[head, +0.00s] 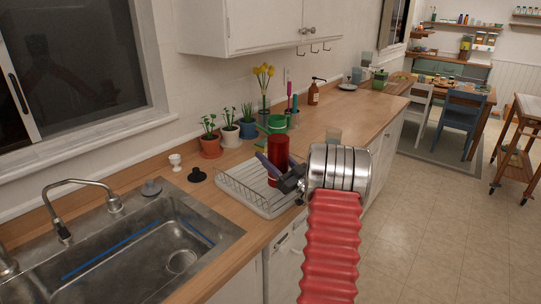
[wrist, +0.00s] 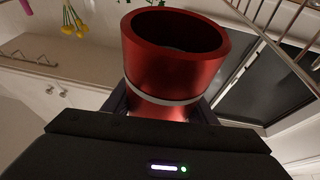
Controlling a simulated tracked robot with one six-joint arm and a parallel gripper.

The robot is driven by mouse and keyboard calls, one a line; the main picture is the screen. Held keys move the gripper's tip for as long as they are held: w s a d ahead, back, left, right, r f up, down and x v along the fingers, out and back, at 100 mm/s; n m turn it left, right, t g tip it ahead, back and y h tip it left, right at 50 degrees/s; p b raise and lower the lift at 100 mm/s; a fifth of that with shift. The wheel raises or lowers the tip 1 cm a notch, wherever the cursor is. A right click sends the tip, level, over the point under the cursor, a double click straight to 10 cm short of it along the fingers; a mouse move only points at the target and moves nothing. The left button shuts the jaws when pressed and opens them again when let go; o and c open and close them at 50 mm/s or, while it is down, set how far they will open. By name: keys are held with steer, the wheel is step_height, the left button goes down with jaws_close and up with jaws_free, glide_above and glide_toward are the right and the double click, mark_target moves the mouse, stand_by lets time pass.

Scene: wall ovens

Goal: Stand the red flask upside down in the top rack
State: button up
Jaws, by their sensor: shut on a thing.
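The red flask (head: 278,152) is upright in line, over the wire dish rack (head: 248,200) on the counter. My gripper (head: 279,171) is shut around the flask from the side. In the wrist view, which is turned over, the flask (wrist: 172,50) shows its open mouth and a silver band between my fingers. Its mouth points down toward the rack's wires (wrist: 268,38).
The sink (head: 140,245) is to the left of the rack. Potted plants (head: 209,145) and a green pot (head: 277,123) stand behind it. The counter's right stretch (head: 345,112) is mostly free.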

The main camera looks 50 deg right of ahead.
steer(key=shift+f, duration=0.35)
steer(key=o, duration=1.4)
glide_toward(285, 168)
steer(key=x, duration=0.5)
steer(key=shift+w, duration=0.1)
